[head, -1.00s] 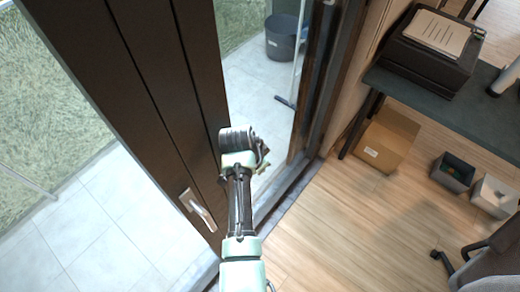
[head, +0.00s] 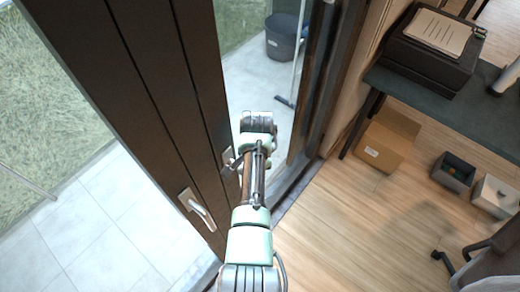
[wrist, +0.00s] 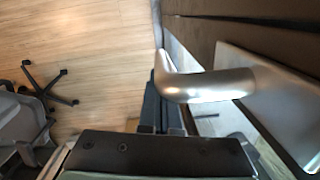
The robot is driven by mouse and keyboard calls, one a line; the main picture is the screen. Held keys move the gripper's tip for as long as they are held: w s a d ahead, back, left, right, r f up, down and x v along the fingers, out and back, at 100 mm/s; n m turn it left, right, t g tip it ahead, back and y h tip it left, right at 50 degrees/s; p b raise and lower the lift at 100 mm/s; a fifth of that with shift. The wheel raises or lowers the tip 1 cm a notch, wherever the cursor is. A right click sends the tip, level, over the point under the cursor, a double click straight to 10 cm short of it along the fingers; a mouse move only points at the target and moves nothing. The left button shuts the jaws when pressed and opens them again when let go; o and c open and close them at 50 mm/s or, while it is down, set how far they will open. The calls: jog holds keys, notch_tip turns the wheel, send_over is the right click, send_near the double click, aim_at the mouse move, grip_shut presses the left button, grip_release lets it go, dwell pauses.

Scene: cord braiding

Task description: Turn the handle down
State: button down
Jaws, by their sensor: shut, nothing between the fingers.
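A silver lever handle (wrist: 205,86) on a flat plate (wrist: 265,95) crosses the right half of the wrist view, its bar bending away at the left end. My gripper (wrist: 162,88) is shut and empty, just below and behind this bar in the picture; whether they touch cannot be told. In the head view a small handle (head: 228,158) shows on the dark door frame beside my arm, and another pale handle (head: 197,208) sits lower left on the neighbouring dark frame. My fingertips are hidden by my arm in the head view.
Dark door frames (head: 105,90) stand close left of my arm. Wooden floor (head: 335,225) between is clear. A dark bucket (head: 286,36) stands outside.

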dwell(0.6)
notch_tip(320, 180, up, 13)
jog(key=b, duration=0.1)
jog(key=shift+s+d+b, duration=0.15)
jog(key=shift+d+b, duration=0.15)
dwell(0.4)
